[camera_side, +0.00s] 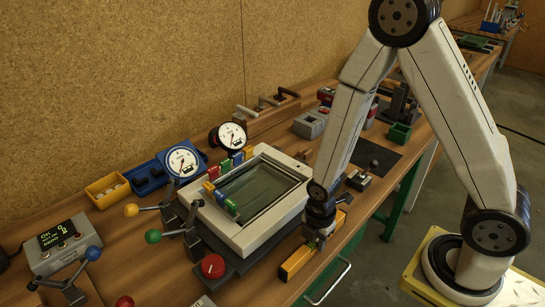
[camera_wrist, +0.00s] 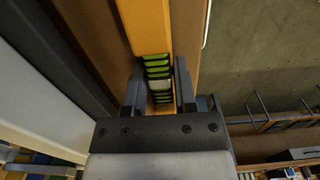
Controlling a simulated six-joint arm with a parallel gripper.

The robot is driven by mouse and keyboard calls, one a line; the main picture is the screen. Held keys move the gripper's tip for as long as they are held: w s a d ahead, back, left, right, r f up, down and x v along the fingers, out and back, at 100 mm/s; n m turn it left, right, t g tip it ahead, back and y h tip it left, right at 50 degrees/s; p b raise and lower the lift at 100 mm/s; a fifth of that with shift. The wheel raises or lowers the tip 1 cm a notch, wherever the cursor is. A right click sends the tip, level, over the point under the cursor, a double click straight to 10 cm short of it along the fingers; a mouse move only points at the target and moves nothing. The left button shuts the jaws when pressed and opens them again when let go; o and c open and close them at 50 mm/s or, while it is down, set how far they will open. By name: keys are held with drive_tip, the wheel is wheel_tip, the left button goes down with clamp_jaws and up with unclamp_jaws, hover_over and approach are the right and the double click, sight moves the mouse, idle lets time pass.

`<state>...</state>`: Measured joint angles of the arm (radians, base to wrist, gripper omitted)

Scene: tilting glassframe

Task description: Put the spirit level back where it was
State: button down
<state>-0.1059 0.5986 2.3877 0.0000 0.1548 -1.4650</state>
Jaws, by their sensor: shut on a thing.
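The spirit level (camera_side: 296,263) is a long yellow-orange bar near the front edge of the bench, beside the glass frame in the side view. My gripper (camera_side: 318,236) points down and is shut on it near its middle, covering part of it. In the wrist view, the level (camera_wrist: 153,22) runs away between the two dark fingers of my gripper (camera_wrist: 160,68), with green and black bands and one pale band at the grip. Whether the level rests on the bench or hangs just above it, I cannot tell. The white glass frame (camera_side: 266,233) lies flat-looking to its left.
Colored blocks (camera_side: 228,163) line the frame's left part. A red knob (camera_side: 213,266) and clamps with colored balls (camera_side: 153,236) stand left. A metal handle (camera_side: 330,285) juts from the bench front.

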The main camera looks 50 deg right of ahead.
drive_tip(key=shift+f, duration=0.1)
drive_tip(key=shift+c, duration=2)
unclamp_jaws()
wheel_tip(320, 180, up, 12)
